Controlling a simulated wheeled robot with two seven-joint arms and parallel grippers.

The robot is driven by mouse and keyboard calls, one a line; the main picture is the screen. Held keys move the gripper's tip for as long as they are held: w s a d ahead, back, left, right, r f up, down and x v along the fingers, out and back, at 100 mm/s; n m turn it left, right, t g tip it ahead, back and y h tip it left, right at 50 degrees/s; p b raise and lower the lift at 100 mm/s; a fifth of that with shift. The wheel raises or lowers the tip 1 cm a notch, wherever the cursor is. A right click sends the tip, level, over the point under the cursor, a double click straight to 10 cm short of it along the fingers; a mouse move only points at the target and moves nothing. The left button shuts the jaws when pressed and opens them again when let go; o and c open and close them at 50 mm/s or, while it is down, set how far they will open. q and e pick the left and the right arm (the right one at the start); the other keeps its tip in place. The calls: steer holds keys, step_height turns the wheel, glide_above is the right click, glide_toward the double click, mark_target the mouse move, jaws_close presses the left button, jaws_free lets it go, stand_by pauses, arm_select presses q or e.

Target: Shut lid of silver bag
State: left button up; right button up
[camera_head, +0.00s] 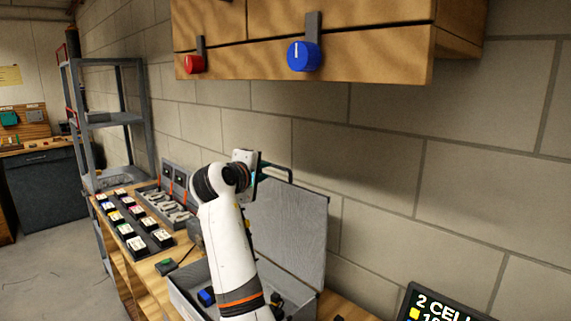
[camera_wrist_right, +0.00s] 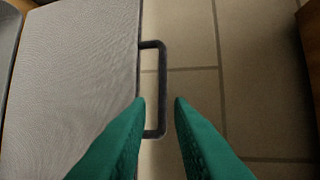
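The silver bag (camera_head: 183,294) stands open on the workbench. Its grey lid (camera_head: 291,232) is up, near the wall, and fills the left of the right wrist view (camera_wrist_right: 70,80). A dark handle (camera_head: 284,171) sticks out from the lid's top edge; it also shows in the right wrist view (camera_wrist_right: 162,85). My right gripper (camera_head: 257,180) is at the lid's top edge beside the handle. In the right wrist view its green fingers (camera_wrist_right: 159,100) are apart, with one bar of the handle lined up between the tips. I cannot tell whether they touch it. My left gripper is out of view.
Blue and dark items (camera_head: 207,296) lie inside the bag, partly hidden by my right arm. A wooden cabinet with a blue knob (camera_head: 303,56) and a red knob (camera_head: 195,64) hangs above. A dark display (camera_head: 440,305) stands at lower right; racks of small boxes (camera_head: 130,220) lie left.

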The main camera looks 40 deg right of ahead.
mark_target(275, 166)
steer(key=p+x, duration=0.1)
steer(key=x, duration=0.2)
steer(key=p+x, duration=0.1)
steer(key=x, duration=0.1)
steer(key=shift+w+d+r, duration=0.15)
steer(key=shift+w+d, duration=0.1)
steer(key=shift+d, duration=0.15)
steer(key=p+x, duration=0.1)
steer(key=x, duration=0.2)
steer(key=shift+w+d, duration=0.1)
steer(key=shift+d, duration=0.25)
steer(key=shift+w+d, duration=0.1)
steer(key=shift+d, duration=0.1)
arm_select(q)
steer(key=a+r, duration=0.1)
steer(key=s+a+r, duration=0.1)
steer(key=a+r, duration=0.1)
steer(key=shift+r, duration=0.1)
arm_select(e)
steer(key=shift+w+d+f, duration=0.15)
steer(key=shift+f, duration=0.2)
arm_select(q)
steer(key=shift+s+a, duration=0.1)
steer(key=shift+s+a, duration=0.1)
arm_select(e)
jaws_close()
